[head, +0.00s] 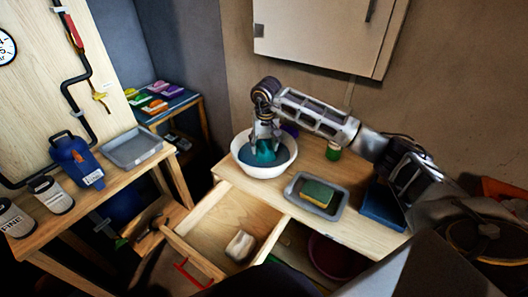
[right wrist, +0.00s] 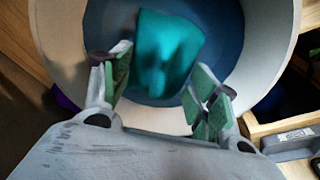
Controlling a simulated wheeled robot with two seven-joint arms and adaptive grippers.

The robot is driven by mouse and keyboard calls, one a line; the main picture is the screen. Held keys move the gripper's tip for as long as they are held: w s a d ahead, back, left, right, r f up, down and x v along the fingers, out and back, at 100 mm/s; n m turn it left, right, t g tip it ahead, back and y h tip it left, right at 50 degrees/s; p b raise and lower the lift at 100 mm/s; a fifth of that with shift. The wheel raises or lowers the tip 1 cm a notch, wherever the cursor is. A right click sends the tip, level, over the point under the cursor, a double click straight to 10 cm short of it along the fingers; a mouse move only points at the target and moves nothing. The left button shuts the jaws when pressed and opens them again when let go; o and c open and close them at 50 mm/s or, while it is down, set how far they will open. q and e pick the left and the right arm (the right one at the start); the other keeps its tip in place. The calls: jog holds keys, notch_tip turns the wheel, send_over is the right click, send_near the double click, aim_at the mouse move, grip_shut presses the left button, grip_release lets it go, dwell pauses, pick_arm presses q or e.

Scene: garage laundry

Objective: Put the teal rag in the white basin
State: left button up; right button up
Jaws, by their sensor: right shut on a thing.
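The white basin (head: 243,168) stands on the wooden worktop at its left end. It fills much of the right wrist view (right wrist: 62,30), and its bottom looks dark blue. The teal rag (head: 266,157) is inside the basin's rim, below my right gripper (head: 265,143). In the right wrist view the rag (right wrist: 168,52) lies between and ahead of the green-padded fingers (right wrist: 160,68). My right gripper reaches down into the basin and is shut on the rag, with its fingers some way apart. Whether the rag rests on the bottom is hard to tell. My left gripper is not in view.
A grey tray (head: 296,200) with a green and yellow sponge (head: 317,193) lies right of the basin. A small green jar (head: 333,151) and a purple thing (head: 290,130) stand behind. An open drawer (head: 205,223) juts out below, holding a pale block (head: 240,245).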

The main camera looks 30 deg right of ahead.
aim_at(264, 151)
jog(key=shift+f, duration=1.85)
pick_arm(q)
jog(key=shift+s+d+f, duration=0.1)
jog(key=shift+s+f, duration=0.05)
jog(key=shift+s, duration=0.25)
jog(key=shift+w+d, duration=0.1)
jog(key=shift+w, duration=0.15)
pick_arm(e)
jog(key=shift+f, duration=0.1)
jog(key=o, duration=0.6)
jog(key=shift+c, duration=0.2)
jog(key=o, duration=0.5)
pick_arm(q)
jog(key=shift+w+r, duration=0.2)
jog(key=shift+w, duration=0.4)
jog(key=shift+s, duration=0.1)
